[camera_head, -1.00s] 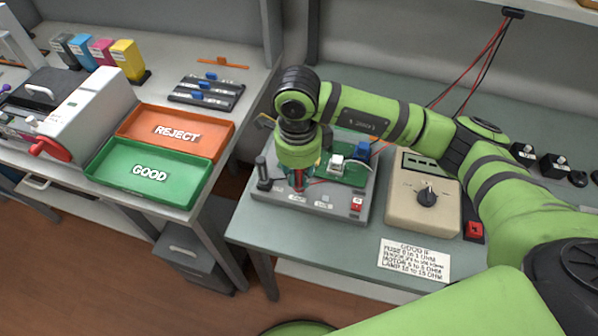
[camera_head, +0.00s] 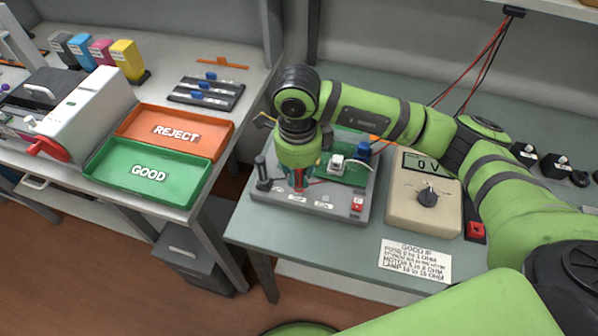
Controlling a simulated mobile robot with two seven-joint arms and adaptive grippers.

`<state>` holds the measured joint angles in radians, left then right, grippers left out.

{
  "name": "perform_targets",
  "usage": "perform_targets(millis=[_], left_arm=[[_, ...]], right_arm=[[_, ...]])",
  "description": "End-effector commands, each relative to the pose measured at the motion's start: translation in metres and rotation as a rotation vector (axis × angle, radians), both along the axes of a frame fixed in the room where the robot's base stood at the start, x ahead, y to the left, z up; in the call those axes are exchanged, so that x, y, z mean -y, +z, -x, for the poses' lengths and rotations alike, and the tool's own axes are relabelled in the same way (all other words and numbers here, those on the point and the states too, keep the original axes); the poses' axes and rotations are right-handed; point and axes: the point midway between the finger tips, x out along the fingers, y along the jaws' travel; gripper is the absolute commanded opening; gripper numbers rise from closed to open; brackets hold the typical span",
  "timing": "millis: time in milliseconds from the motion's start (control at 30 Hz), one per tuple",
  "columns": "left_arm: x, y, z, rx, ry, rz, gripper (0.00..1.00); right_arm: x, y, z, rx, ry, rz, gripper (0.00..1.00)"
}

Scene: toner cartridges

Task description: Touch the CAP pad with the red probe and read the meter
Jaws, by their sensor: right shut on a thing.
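My right gripper (camera_head: 298,172) points down over the grey test fixture (camera_head: 340,212), shut on the red probe (camera_head: 299,181). The probe's red body shows just below the gripper, and its tip is at the front part of the fixture, close to small pale labels. The labels are too small to read, so I cannot tell which pad is the CAP pad or whether the tip touches it. My left gripper is not in view.
A green circuit board (camera_head: 352,172) with a white part and a blue part sits on the fixture. A note card (camera_head: 415,260) lies in front of the meter. Green GOOD (camera_head: 110,181) and orange REJECT (camera_head: 222,128) trays stand on the left bench.

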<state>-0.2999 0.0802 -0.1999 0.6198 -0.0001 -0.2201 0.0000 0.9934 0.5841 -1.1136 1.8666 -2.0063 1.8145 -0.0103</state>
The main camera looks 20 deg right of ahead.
Motion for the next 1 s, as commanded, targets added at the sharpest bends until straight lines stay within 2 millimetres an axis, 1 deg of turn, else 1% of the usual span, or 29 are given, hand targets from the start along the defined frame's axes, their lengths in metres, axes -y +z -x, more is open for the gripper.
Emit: perform_targets(millis=[167,900,1000], left_arm=[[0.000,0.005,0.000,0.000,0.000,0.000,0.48],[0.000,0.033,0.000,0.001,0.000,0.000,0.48],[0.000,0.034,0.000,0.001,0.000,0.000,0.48]], right_arm=[[0.000,0.008,0.001,-0.004,0.001,0.001,0.00],[0.000,0.068,0.000,0.000,0.000,0.001,0.00],[0.000,0.070,0.000,0.000,0.000,0.001,0.00]])
